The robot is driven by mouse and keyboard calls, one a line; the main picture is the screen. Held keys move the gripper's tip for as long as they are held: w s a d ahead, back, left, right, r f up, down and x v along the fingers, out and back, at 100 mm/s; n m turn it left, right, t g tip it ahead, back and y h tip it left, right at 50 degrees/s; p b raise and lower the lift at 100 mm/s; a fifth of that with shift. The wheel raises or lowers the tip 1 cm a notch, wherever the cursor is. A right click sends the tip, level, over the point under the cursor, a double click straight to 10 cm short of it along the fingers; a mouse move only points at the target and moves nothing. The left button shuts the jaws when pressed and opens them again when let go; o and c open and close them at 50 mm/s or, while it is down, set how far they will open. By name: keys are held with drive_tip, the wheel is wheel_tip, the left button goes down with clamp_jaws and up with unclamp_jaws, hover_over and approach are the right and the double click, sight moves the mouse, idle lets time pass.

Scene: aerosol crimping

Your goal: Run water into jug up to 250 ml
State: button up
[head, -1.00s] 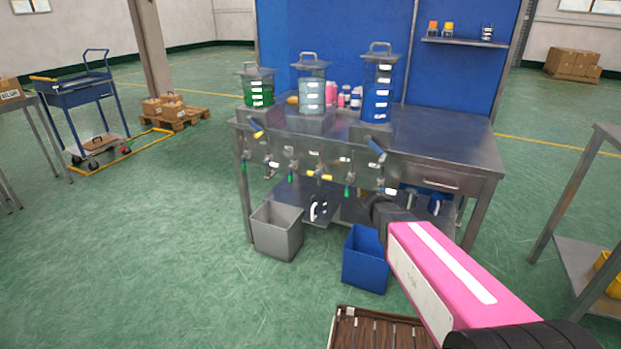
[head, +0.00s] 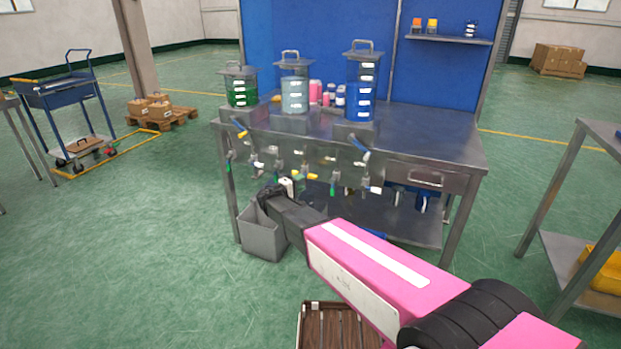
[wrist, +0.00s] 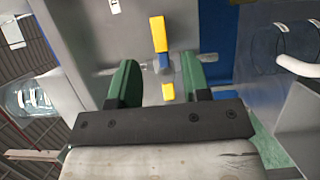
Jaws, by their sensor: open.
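A tap with a yellow lever (wrist: 159,34) and yellow tip (wrist: 168,91) shows in the wrist view, beyond my gripper (wrist: 159,85). The green fingers are open and apart, with the tap in line with the gap; nothing is gripped. In the head view my gripper (head: 270,193) is low at the bench front, beside the white handle (head: 287,186) of what looks like the jug, mostly hidden by it. A clear vessel with a white handle (wrist: 297,66) is at the right of the wrist view. I cannot read a water level. The pale tank (head: 294,90) stands on the bench.
A green tank (head: 240,90) and a blue tank (head: 360,92) flank the pale one. Several other taps hang along the bench front. A grey bin (head: 262,238) stands on the floor below my gripper. The bench top (head: 430,130) is clear at right.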

sight(311, 177)
drive_tip(key=x, duration=0.7)
drive_tip(key=shift+w+d, duration=0.2)
drive_tip(key=shift+d, duration=0.05)
clamp_jaws()
